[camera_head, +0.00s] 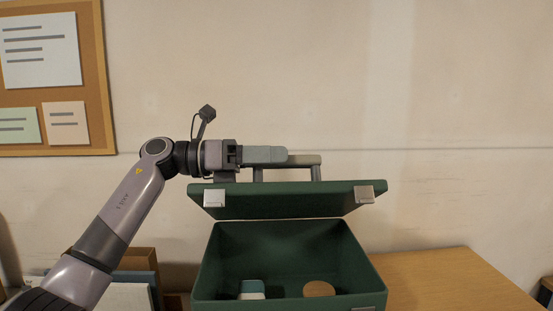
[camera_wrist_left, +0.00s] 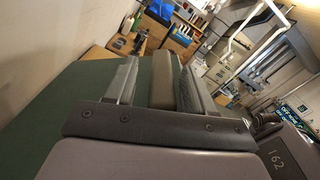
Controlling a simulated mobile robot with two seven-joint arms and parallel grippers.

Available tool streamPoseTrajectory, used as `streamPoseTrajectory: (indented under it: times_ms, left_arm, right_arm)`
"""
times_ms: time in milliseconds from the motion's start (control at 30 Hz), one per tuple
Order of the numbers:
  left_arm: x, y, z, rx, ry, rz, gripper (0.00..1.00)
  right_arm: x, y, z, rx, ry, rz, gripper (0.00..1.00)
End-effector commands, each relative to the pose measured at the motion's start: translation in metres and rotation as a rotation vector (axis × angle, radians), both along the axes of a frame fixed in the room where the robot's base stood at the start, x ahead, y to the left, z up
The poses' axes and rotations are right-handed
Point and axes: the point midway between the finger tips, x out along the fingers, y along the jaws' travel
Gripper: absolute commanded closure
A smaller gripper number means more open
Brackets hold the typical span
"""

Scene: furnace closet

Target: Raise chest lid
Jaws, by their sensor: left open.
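The green chest (camera_head: 203,275) stands open, with its lid (camera_head: 280,203) raised above the box and its underside and two metal latches showing. A grey-brown bar handle (camera_head: 306,159) is on the lid's outer side. My left gripper (camera_head: 284,155) reaches in from the left at the handle. In the left wrist view, the handle (camera_wrist_left: 163,90) lies between the two fingers of my left gripper (camera_wrist_left: 162,80), which are open around it. I cannot tell whether a finger touches it. The green lid (camera_wrist_left: 62,110) also shows there. My right gripper is not in view.
Inside the chest lie a blue-and-white item (camera_head: 252,290) and a round tan item (camera_head: 319,289). The wooden table top (camera_head: 450,280) is clear to the right. A cork board (camera_head: 97,75) hangs on the wall at left. Boxes (camera_head: 140,262) stand behind my left arm.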

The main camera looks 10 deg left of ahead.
Motion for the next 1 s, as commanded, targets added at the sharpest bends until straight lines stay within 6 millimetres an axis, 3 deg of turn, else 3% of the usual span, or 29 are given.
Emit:
streamPoseTrajectory:
  times_ms: [100,300,667,700,833,867,1000]
  left_arm:
    - [-0.003,0.023,-0.003,0.001,-0.002,0.006,0.47]
    - [-0.009,0.050,-0.001,-0.001,-0.001,0.006,0.47]
    - [-0.011,0.058,0.000,-0.001,0.000,0.004,0.47]
    - [-0.011,0.058,0.000,-0.002,0.000,0.004,0.53]
    - [-0.012,0.062,0.002,-0.038,-0.002,0.008,0.96]
    - [-0.012,0.064,0.004,-0.062,-0.002,0.012,1.00]
    - [-0.019,0.091,0.017,-0.254,-0.009,0.037,1.00]
  right_arm:
    - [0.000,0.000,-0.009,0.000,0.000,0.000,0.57]
    - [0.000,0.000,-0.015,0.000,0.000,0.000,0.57]
    - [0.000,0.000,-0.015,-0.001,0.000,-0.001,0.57]
    - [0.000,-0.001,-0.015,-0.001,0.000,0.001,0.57]
    - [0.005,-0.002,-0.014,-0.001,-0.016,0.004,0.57]
    - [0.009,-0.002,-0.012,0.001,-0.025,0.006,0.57]
    - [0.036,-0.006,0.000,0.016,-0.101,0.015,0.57]
